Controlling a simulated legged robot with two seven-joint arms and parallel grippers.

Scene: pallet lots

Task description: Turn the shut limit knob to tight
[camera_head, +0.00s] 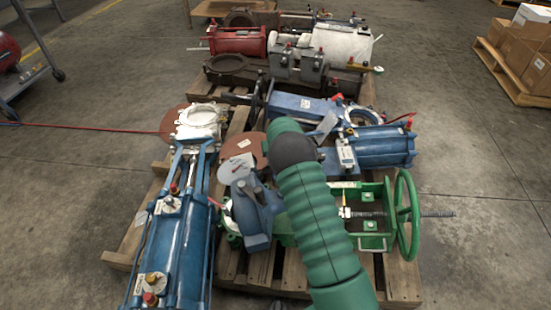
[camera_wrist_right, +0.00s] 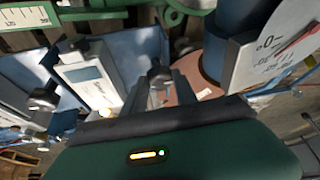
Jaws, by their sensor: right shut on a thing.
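In the wrist view my right gripper (camera_wrist_right: 160,92) is shut on a small dark knob (camera_wrist_right: 158,74), with a finger on each side of it. The knob's markings cannot be read, so I cannot tell its setting. At the right is a white dial plate (camera_wrist_right: 275,45) with figures and a red pointer. In the head view my right arm hides the gripper and the knob. A white dial disc (camera_head: 237,168) shows left of the arm. My left gripper is not in view.
Blue actuators (camera_head: 172,245) (camera_head: 375,147) and a green actuator with a handwheel (camera_head: 407,215) crowd a wooden pallet (camera_head: 130,250). A red cylinder (camera_head: 238,40) and grey parts lie behind. Boxes (camera_head: 520,60) stand on another pallet at the far right.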

